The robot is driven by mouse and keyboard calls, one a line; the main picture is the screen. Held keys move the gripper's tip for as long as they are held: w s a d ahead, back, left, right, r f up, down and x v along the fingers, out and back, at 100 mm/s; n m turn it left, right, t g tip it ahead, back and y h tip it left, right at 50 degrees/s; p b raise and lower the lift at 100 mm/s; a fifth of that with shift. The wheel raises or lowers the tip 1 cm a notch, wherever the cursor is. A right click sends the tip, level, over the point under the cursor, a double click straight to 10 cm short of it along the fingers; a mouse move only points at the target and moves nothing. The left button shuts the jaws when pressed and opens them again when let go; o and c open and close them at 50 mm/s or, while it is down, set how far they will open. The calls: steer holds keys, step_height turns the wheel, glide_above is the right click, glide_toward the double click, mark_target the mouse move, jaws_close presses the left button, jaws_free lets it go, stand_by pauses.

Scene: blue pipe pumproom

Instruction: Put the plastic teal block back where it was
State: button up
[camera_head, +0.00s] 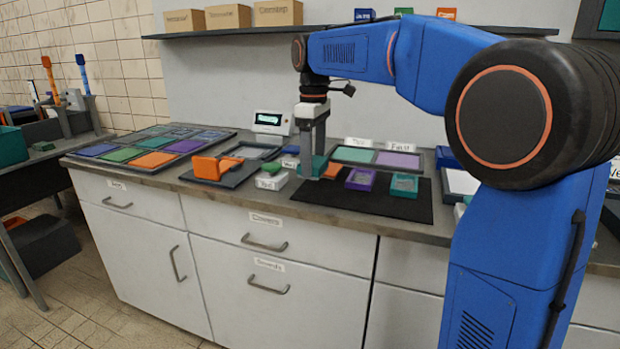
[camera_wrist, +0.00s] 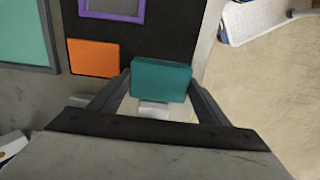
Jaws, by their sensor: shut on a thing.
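The teal block (camera_wrist: 161,80) sits between the fingers of my gripper (camera_wrist: 160,88) in the wrist view. My gripper is shut on it. In the head view my gripper (camera_head: 312,168) points down over the left end of the black mat (camera_head: 385,207), with the teal block (camera_head: 307,166) partly hidden by the fingers. An orange block (camera_head: 333,170) lies just right of it; it also shows in the wrist view (camera_wrist: 93,57). I cannot tell whether the teal block touches the mat.
A purple holder (camera_head: 360,179) and a teal holder (camera_head: 404,186) stand on the mat. A small white box (camera_head: 271,181) and an orange object (camera_head: 210,167) are to the left. Teal and lilac panels (camera_head: 397,160) lie behind. The mat's front is clear.

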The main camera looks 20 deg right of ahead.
mark_target(314, 176)
steer(key=shift+d+f, duration=0.1)
steer(key=shift+f, duration=2.35)
steer(key=shift+f, duration=0.1)
steer(key=o, duration=1)
step_height(314, 176, up, 12)
steer(key=shift+r, duration=0.1)
